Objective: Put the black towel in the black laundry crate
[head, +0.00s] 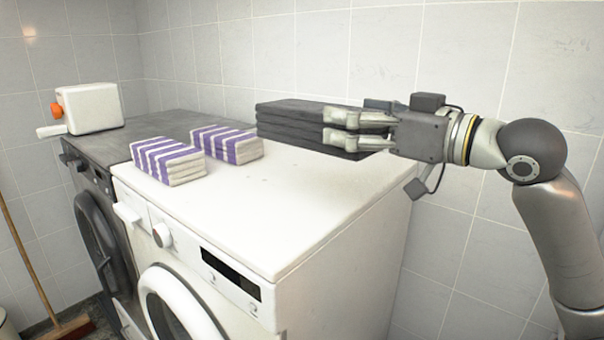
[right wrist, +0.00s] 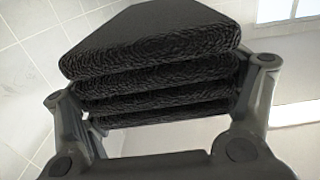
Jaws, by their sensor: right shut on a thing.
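The black towel (head: 295,118) is a folded stack of several layers. My right gripper (head: 352,128) is shut on its right end and holds it over the back right of the white washing machine. I cannot tell for sure if the towel touches the machine top. In the right wrist view the towel (right wrist: 155,65) fills the space between the two fingers (right wrist: 165,100). The black laundry crate is not in view. My left gripper is not in view.
Two purple-and-white striped towels (head: 168,160) (head: 227,144) lie on the machines. The white washing machine (head: 290,215) has a clear top at front right. A dark machine (head: 135,135) stands left, bearing a white container (head: 92,108). A broom (head: 35,265) leans at far left.

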